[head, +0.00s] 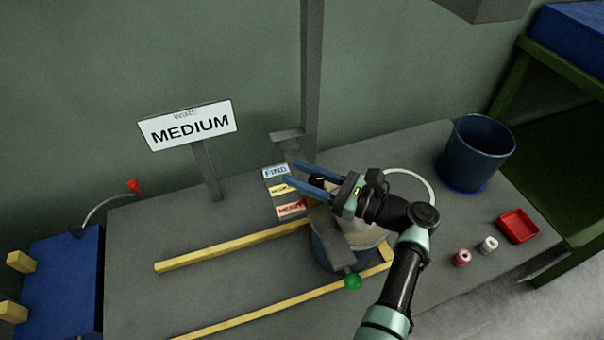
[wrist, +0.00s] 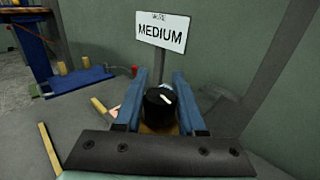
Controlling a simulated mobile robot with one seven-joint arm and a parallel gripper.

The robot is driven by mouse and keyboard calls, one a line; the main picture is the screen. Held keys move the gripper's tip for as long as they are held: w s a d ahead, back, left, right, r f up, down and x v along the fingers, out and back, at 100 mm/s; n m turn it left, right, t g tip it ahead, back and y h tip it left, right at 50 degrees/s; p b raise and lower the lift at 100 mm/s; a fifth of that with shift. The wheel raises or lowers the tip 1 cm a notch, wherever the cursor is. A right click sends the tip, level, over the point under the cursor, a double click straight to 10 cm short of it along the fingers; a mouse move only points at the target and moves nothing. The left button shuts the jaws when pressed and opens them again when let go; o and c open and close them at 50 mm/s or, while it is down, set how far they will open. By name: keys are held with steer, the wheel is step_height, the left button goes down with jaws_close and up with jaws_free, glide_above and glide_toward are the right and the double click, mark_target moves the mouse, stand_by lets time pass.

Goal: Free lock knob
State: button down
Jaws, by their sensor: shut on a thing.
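A black knob (wrist: 160,106) with a white pointer mark stands between the two blue fingers of my gripper in the wrist view. It also shows, small, in the head view (head: 318,181). My gripper (head: 289,173) is shut on this knob. The pointer slants toward the upper left in the wrist view. A brown part (head: 322,222) shows below the fingers, above a blue and pale round body (head: 325,252), partly hidden by my arm. A green ball (head: 352,282) sits at the end of a grey bar at its front.
A "WIRE MEDIUM" sign (head: 188,125) stands behind. A FINE, MEDIUM, HEAVY colour chart (head: 283,189) lies by the grey post (head: 311,80). Yellow rails (head: 235,246) run along the bench. At right are a blue bin (head: 478,150), red tray (head: 518,226) and two small spools (head: 463,258).

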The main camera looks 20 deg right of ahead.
steer(key=c, duration=0.5)
jaws_free()
steer(key=shift+d, duration=0.1)
steer(key=v, duration=1.2)
steer(key=shift+s+d+p, duration=0.2)
steer(key=shift+s+p, duration=0.15)
